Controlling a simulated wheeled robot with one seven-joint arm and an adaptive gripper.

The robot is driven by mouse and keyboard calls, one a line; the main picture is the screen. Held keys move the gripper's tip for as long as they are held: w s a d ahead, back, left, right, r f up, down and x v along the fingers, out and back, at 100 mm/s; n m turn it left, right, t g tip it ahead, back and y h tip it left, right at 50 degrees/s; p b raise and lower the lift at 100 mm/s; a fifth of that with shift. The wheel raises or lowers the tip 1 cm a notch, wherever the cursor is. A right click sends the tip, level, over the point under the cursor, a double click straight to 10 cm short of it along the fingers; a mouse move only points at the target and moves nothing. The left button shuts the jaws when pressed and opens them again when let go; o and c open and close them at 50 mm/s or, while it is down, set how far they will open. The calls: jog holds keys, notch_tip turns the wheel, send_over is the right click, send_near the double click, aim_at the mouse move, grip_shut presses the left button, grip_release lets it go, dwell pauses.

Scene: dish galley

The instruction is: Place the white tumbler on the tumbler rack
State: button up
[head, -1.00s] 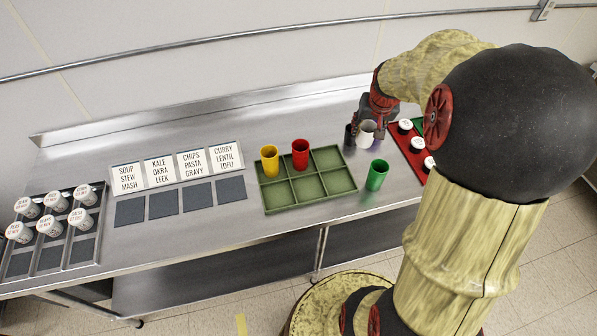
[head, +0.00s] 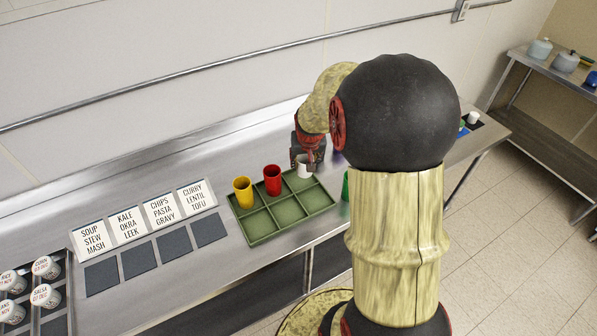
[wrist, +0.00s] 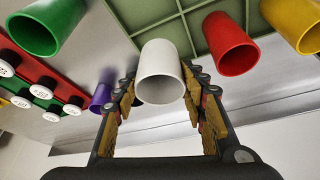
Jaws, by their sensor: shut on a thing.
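The white tumbler (head: 304,167) is upright in my gripper (head: 307,158), which is shut on it. It is at the back right compartment of the green tumbler rack (head: 261,224). I cannot tell whether its base touches the rack floor. In the wrist view the white tumbler (wrist: 160,80) sits between both fingers, its open mouth towards the camera, with the rack (wrist: 150,12) beyond it. A yellow tumbler (head: 243,192) stands in the back left compartment and a red tumbler (head: 272,180) in the back middle one. The front compartments are empty.
A green tumbler (wrist: 42,25) stands right of the rack, mostly hidden by my arm in the head view. A purple tumbler (wrist: 102,92) and a red tray (wrist: 40,85) with lidded items are on that side too. Label cards (head: 128,226) stand left of the rack.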

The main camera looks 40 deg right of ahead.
jog(key=w+f, duration=0.1)
jog(key=w+d+f, duration=0.1)
jog(key=f, duration=0.1)
jog(key=w+f, duration=0.1)
jog(key=f, duration=0.1)
jog(key=shift+w+d+f+b, duration=0.2)
jog(key=shift+w+b, duration=0.2)
jog(key=shift+f, duration=1.5)
jog(key=shift+f+b, duration=0.15)
jog(key=shift+b, duration=0.2)
jog(key=o, duration=1.1)
jog(key=shift+o, duration=0.2)
